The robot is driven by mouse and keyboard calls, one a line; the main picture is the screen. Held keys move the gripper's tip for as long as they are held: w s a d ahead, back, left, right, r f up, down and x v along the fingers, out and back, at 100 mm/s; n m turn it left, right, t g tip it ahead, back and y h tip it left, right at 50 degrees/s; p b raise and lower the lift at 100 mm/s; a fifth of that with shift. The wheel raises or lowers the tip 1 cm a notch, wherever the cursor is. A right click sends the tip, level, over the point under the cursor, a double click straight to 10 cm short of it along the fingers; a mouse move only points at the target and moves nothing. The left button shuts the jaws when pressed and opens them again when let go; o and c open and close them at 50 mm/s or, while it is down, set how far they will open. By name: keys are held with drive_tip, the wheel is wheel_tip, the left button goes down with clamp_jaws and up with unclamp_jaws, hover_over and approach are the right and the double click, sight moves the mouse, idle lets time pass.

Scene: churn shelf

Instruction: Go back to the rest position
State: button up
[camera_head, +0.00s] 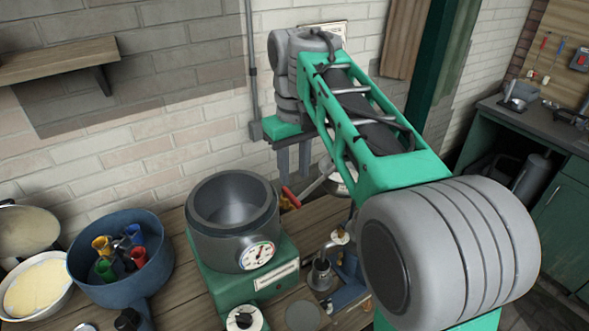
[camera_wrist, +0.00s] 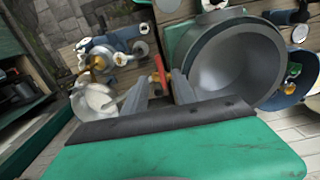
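My gripper (camera_head: 294,172) hangs with its fingers pointing down, behind and right of a dark grey pot (camera_head: 232,215) on a green base with a dial. In the wrist view, the two fingers (camera_wrist: 158,84) stand apart with nothing visibly held. A red handle-like thing (camera_wrist: 159,68) shows beyond them, in line with the gap. In the head view, this red thing (camera_head: 290,197) lies below the fingertips, beside the pot. My arm hides part of the bench to the right.
A blue pan (camera_head: 123,295) with coloured cups stands left of the pot, beside a bowl of pale yellow stuff (camera_head: 38,287). A metal fitting (camera_head: 320,272) stands right of the pot. A wall shelf (camera_head: 58,60) is at upper left. The brick wall is close behind my gripper.

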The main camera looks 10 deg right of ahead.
drive_tip(key=shift+s+r, duration=0.1)
drive_tip(key=shift+r, duration=0.15)
drive_tip(key=s+d+f+m+t, duration=0.2)
drive_tip(key=s+f+m+t, duration=0.1)
drive_tip(key=s+f, duration=1)
drive_tip(key=shift+s+f+t, duration=0.25)
drive_tip(key=shift+f+t, duration=0.05)
drive_tip(key=shift+t, duration=0.2)
